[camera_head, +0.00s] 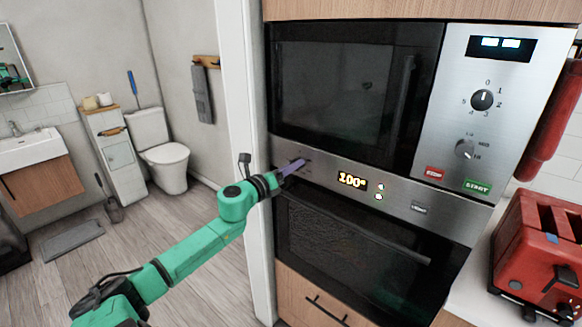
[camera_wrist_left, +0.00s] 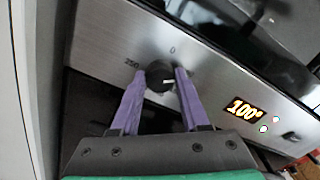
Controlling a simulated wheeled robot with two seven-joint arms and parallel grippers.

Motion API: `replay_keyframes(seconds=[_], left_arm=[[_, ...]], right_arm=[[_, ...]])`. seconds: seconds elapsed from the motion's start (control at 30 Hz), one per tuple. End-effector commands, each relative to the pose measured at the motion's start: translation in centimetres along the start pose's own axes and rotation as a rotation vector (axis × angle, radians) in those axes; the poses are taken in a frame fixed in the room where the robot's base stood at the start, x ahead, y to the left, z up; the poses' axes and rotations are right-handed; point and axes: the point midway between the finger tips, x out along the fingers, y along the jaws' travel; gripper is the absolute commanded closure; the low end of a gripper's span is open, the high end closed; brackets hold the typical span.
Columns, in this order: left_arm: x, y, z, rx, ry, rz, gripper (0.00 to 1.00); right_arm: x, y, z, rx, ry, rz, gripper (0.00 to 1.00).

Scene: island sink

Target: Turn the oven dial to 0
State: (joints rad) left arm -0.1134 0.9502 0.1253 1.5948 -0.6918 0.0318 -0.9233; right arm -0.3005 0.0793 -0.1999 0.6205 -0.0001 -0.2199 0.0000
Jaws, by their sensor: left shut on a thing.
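The oven dial (camera_wrist_left: 160,76) is a black knob on the steel oven panel (camera_wrist_left: 105,35). In the left wrist view it sits between the two purple fingers of my left gripper (camera_wrist_left: 161,86), which is shut on it. A pale pointer mark shows on the dial's right side, away from the printed 0 above it; 250 is printed to its left. The oven display (camera_wrist_left: 243,107) reads 100°. In the head view my left gripper (camera_head: 292,167) reaches the panel's left end, and its fingers largely hide the dial. My right gripper is not in view.
A microwave (camera_head: 345,85) with its own round knobs sits above the oven panel. The oven door (camera_head: 350,235) is below, closed. A white door frame (camera_head: 245,120) stands close left of my gripper. A red toaster (camera_head: 530,260) sits on the right counter.

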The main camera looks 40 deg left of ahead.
Motion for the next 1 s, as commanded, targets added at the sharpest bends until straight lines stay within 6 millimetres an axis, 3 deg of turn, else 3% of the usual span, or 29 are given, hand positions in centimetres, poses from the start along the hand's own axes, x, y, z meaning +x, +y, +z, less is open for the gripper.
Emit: replay_keyframes(seconds=[1.0], left_arm=[[0.0,0.2,0.0,-0.827,0.000,0.002,1.00]], right_arm=[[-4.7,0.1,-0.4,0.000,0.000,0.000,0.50]])
